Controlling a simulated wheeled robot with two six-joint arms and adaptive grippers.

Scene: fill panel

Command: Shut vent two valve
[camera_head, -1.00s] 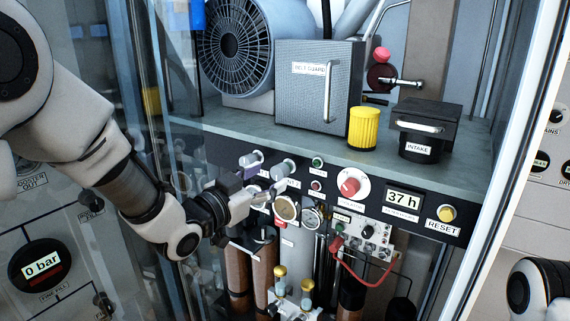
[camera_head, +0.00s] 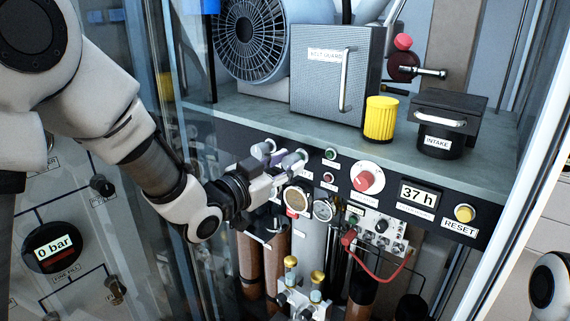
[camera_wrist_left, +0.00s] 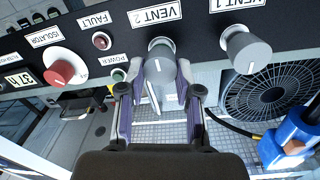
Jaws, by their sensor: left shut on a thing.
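In the head view, the knob (camera_head: 295,158) shows partly behind my left gripper (camera_head: 280,174) on the dark panel. The vent one knob (camera_wrist_left: 245,50) is just right of it in the wrist view and free of the fingers. My right gripper is out of view; only part of that arm shows at lower right.
The red isolator knob (camera_head: 367,181), hour display (camera_head: 418,196) and yellow reset button (camera_head: 464,213) lie to the right. A red cable (camera_head: 375,279) loops below. A glass pane and frame stand beside my left arm.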

